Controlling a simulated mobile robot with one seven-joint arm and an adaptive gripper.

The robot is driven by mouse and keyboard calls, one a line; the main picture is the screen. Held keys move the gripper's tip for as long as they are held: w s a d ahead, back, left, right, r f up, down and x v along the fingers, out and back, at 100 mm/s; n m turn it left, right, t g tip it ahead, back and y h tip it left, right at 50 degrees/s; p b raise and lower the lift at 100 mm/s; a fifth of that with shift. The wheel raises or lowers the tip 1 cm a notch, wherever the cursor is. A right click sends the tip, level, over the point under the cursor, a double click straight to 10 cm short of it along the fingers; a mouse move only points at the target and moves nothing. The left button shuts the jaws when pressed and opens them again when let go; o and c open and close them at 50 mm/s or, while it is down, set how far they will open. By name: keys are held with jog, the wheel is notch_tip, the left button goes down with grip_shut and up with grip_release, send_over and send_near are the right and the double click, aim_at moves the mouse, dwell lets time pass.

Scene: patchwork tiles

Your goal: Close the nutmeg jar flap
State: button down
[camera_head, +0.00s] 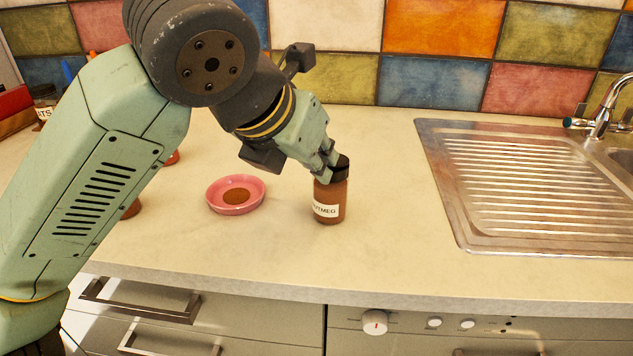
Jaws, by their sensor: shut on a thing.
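The nutmeg jar (329,202) stands upright on the counter, with brown contents, a white label and a dark top (342,172). My gripper (328,165) is at the jar's top, with its fingers shut against the dark lid part. The fingers hide part of the lid, so I cannot tell how far the flap is open.
A pink bowl (219,204) with brown powder sits left of the jar. A metal sink with a ribbed drainboard (490,235) lies to the right. A jar (43,108) stands at the far left.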

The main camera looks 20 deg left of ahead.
jog(key=t+b, duration=0.1)
jog(key=b, duration=0.1)
jog(key=f+t+b, duration=0.1)
jog(key=b, duration=0.1)
jog(key=shift+s+f, duration=0.2)
jog(key=shift+f, duration=0.1)
jog(key=shift+r, duration=0.1)
jog(key=c, duration=1.6)
grip_release()
jog(key=shift+o, duration=0.2)
jog(key=v, duration=1.2)
jog(key=shift+a, duration=0.1)
